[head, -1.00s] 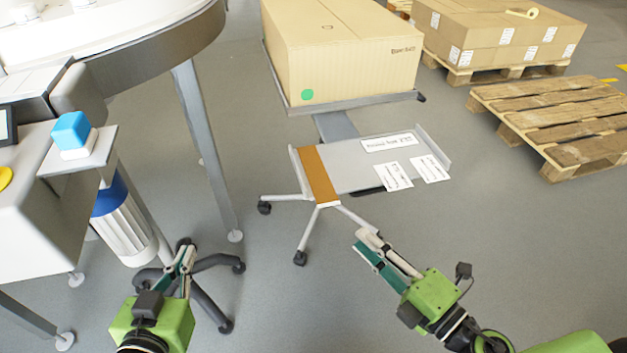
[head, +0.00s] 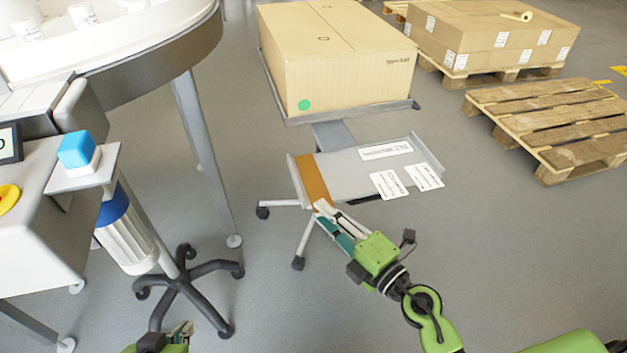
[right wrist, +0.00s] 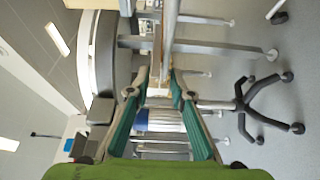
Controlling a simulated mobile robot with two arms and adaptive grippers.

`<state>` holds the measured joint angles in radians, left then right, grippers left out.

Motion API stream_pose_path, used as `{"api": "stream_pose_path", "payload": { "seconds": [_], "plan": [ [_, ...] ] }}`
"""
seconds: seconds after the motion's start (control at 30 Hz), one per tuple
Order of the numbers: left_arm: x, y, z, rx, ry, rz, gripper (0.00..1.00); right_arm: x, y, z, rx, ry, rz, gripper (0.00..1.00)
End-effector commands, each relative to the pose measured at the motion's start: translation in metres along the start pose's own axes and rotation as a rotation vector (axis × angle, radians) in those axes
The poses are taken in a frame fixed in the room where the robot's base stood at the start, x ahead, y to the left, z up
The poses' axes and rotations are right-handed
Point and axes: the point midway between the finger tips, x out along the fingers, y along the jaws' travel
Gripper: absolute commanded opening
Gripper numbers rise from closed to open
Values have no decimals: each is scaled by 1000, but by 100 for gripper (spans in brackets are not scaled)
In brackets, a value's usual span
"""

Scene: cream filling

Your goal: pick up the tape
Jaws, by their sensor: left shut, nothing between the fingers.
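A pale, tan tape roll (head: 516,16) lies on top of the far boxes at the upper right in the head view, well beyond both grippers. My right gripper (head: 322,212) is at the near edge of a grey stand tray (head: 345,172), by the lower end of its orange-brown strip (head: 313,180). In the right wrist view, its fingers (right wrist: 160,84) are apart, with a pale edge visible between or beyond the tips; contact cannot be told. My left gripper (head: 183,330) is shut and empty at the bottom left, partly cut off by the frame.
White labels (head: 388,184) lie on the tray. A large carton (head: 340,75) stands behind it. A wooden pallet (head: 550,120) is at the right.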

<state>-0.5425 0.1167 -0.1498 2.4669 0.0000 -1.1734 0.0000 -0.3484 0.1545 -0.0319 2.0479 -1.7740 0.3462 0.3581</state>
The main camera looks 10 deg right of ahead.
Motion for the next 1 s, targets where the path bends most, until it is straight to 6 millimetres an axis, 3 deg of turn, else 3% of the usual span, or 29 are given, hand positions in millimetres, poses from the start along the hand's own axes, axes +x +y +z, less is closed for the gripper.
{"api": "stream_pose_path", "payload": {
  "seconds": [0.3,0.4,0.47,1.0],
  "plan": [
    [0,0,2,0,-8,-1,0,7,0,0,0,1,-1,21],
    [0,0,2,0,-8,-1,0,6,0,0,0,1,0,5],
    [0,0,2,0,-8,-1,0,7,0,0,0,0,0,0],
    [-2,0,5,-1,-26,-1,0,6,2,0,0,0,-1,0]
  ]
}}
